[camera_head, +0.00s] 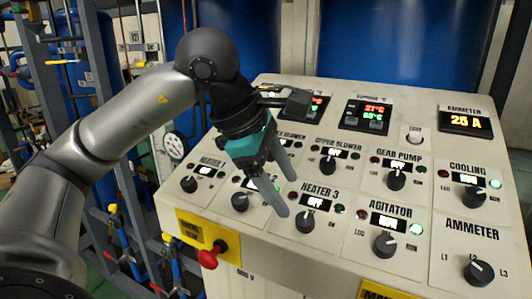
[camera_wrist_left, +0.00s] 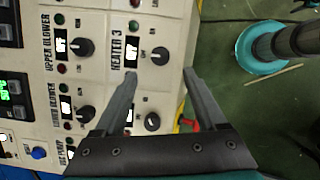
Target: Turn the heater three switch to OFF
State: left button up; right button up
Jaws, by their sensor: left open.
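The fingers partly cover the panel between the heater two and heater three knobs. My right gripper is not in view.
The heater two knob (camera_head: 240,202) sits close on the left, and the agitator knob (camera_head: 385,245) on the right. A red emergency button (camera_head: 209,257) sticks out of the panel's front face. Blue tanks (camera_head: 375,40) stand behind the panel.

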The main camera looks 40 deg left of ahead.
pick_arm(q)
jog(key=p+v, duration=0.1)
jog(key=v, duration=0.6)
dwell(0.4)
